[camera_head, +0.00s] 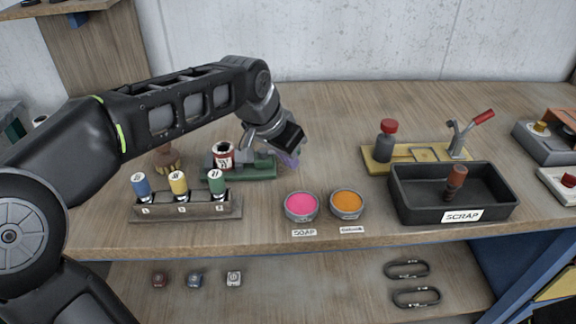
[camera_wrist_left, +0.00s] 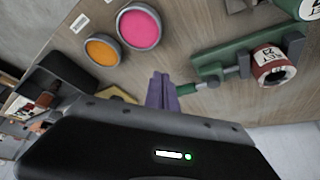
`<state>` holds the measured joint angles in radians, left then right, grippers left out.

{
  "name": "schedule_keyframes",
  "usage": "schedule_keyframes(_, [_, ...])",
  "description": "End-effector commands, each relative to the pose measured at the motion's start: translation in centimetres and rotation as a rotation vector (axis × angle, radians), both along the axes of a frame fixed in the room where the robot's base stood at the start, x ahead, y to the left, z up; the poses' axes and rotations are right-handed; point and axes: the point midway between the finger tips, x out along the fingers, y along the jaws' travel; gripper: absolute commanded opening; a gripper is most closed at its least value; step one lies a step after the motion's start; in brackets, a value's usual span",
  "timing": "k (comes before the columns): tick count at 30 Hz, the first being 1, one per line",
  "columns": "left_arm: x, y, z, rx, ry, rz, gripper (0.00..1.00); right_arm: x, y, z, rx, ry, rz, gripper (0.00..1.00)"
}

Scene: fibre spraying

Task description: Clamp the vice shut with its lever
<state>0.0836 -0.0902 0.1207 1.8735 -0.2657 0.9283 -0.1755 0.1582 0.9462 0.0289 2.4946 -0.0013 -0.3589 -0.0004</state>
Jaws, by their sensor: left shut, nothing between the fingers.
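The green vice (camera_head: 250,172) stands on the bench left of centre, with a red, white-labelled cylinder (camera_head: 222,152) at its left part. In the left wrist view the vice (camera_wrist_left: 222,58) shows at the right, with the red cylinder (camera_wrist_left: 272,62) by its jaw. A short grey rod (camera_wrist_left: 187,88), perhaps the lever, sticks out of the vice towards my fingers. My left gripper (camera_head: 289,158) is at the vice's right end, its purple fingers shut and empty. In the wrist view the fingertips (camera_wrist_left: 162,80) are close to the rod; contact is unclear. My right gripper is out of view.
A rack (camera_head: 185,208) with blue, yellow and green spools stands in front of the vice. Pink (camera_head: 301,206) and orange (camera_head: 347,204) pots are front right of it. A black scrap tray (camera_head: 410,205) and a yellow-based fixture (camera_head: 380,167) stand further right.

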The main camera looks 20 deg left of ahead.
Motion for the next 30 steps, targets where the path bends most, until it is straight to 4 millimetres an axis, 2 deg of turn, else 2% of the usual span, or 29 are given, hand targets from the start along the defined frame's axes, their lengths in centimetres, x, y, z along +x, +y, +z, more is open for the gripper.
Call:
schedule_keyframes(3, [-0.8,-0.4,2.0,0.000,-0.004,0.000,0.00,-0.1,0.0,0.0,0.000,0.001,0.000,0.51])
schedule_keyframes(9, [-1.5,-0.9,3.6,0.000,-0.001,0.000,0.00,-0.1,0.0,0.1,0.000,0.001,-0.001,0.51])
schedule_keyframes(30, [-1.6,-0.9,3.7,0.000,0.000,0.000,0.00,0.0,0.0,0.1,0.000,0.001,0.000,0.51])
